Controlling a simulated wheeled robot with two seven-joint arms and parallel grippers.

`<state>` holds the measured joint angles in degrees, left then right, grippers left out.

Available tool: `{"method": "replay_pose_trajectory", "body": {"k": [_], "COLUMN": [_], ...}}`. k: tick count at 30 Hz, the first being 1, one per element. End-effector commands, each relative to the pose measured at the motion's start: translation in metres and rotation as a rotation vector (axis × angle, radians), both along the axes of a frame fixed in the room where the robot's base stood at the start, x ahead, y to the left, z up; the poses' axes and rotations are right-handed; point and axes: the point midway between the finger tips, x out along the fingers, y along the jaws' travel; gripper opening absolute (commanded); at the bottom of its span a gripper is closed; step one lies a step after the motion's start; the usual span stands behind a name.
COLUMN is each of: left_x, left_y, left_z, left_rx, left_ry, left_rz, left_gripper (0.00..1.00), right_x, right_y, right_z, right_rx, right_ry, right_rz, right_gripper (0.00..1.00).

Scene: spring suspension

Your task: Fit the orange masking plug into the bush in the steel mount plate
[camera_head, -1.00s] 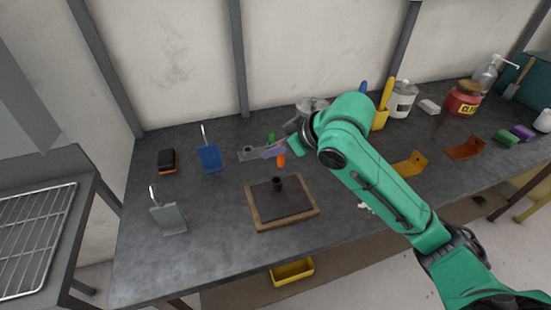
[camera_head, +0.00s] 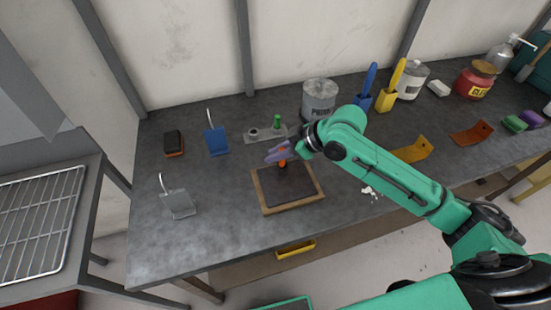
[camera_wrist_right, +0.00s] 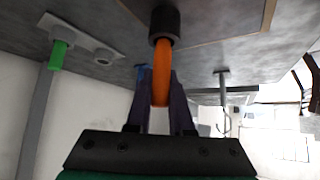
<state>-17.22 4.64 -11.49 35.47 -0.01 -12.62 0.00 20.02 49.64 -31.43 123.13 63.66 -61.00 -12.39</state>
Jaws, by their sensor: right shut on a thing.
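My right gripper (camera_head: 280,154) is shut on the orange plug (camera_wrist_right: 161,75). In the wrist view the plug's far end meets the mouth of a black bush (camera_wrist_right: 164,22); I cannot tell how far it is inside. In the head view the orange plug (camera_head: 283,162) shows below the fingers, and the bush there is mostly hidden. The bush stands on a dark square plate (camera_head: 290,188) set on a wooden board (camera_head: 294,207). My left gripper is not in view.
Behind lies a grey strip plate (camera_head: 265,137) with a ring and an upright green plug (camera_head: 277,121). A paint tin (camera_head: 319,98) stands close behind my right arm. A blue holder (camera_head: 215,141) and a grey holder (camera_head: 178,204) stand left. The front left bench is clear.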

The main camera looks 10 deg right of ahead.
Motion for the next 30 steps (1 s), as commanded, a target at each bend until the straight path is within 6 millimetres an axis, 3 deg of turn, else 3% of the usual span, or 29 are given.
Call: {"method": "replay_pose_trajectory", "body": {"k": [4, 9, 10, 12, 23, 30], "left_x": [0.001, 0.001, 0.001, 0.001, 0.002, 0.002], "left_y": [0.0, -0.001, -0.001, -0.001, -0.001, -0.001], "left_z": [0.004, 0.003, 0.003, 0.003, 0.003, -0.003], "left_rx": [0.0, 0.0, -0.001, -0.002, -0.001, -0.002], "left_ry": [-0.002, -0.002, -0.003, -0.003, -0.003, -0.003], "left_rz": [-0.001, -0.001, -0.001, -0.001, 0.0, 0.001], "left_gripper": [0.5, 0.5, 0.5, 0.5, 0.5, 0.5], "right_x": [-0.001, 0.0, 0.0, 0.0, -0.001, -0.015], "right_y": [0.0, 0.0, 0.0, 0.0, -0.002, -0.026], "right_z": [-0.027, -0.03, -0.03, -0.03, -0.028, -0.003], "right_rx": [0.0, 0.0, -0.001, -0.001, -0.001, -0.005], "right_ry": [0.004, 0.0, 0.001, 0.001, 0.001, 0.0], "right_rz": [-0.001, 0.0, 0.0, 0.0, -0.001, -0.003], "right_gripper": [0.0, 0.0, 0.24, 0.5, 0.5, 0.5]}}
